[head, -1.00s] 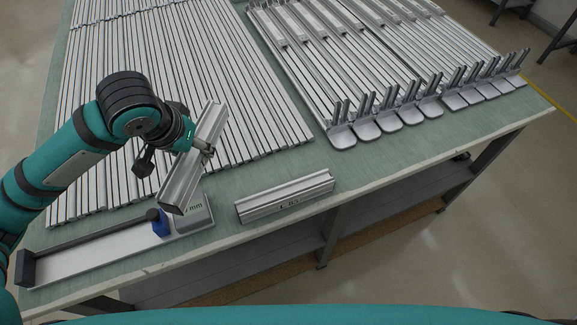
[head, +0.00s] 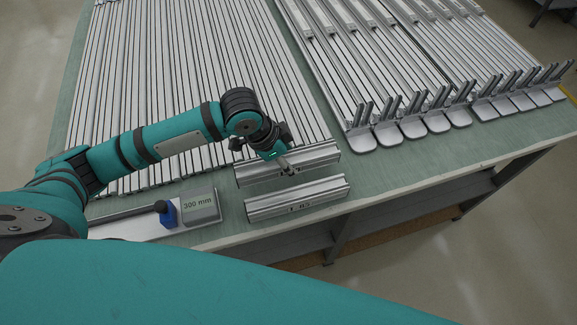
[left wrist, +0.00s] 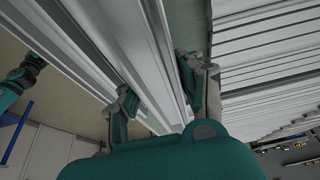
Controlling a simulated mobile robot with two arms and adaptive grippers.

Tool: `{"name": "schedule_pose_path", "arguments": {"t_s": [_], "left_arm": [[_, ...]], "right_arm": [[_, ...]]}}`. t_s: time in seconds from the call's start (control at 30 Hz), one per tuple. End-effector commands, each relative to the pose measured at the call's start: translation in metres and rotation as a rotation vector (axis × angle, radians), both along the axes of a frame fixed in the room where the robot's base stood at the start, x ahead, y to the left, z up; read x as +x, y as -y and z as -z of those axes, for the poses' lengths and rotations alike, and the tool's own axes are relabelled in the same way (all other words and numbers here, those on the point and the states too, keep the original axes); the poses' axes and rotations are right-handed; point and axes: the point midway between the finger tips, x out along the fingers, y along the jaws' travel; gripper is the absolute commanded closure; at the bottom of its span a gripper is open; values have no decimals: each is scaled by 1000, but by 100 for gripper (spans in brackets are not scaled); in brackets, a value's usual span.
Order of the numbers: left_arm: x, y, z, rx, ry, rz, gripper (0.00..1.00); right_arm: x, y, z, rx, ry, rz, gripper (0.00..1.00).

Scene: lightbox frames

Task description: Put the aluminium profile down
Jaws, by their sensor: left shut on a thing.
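My left gripper (head: 287,167) is shut on a short silver aluminium profile (head: 258,172). In the head view the profile lies level, just behind a second short profile (head: 296,199) marked with small dark writing and roughly parallel to it. I cannot tell whether the held profile touches the green table top. In the left wrist view the held profile (left wrist: 120,45) runs between the two fingers (left wrist: 158,95), one on each side. My right gripper is not in view.
A measuring fixture (head: 135,222) with a blue stop (head: 167,213) and a "300 mm" block (head: 199,205) stands at the front left. Long profiles (head: 180,70) cover the table behind. Profiles with upright brackets (head: 420,112) lie at the right. The green table (head: 375,172) is bare right of the short profiles.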

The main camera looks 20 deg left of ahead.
Motion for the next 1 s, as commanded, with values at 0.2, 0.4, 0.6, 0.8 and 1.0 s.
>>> {"name": "schedule_pose_path", "arguments": {"t_s": [0.2,0.4,0.6,0.8,1.0], "left_arm": [[-1,0,29,0,-3,0,100],[0,0,33,-1,1,0,100],[-1,0,37,1,-2,-1,61],[-1,0,36,1,-1,-1,39],[0,0,36,1,-1,-1,39]], "right_arm": [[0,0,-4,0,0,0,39],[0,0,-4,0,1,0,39],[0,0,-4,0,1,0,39],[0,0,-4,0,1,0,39],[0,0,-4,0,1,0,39]]}}
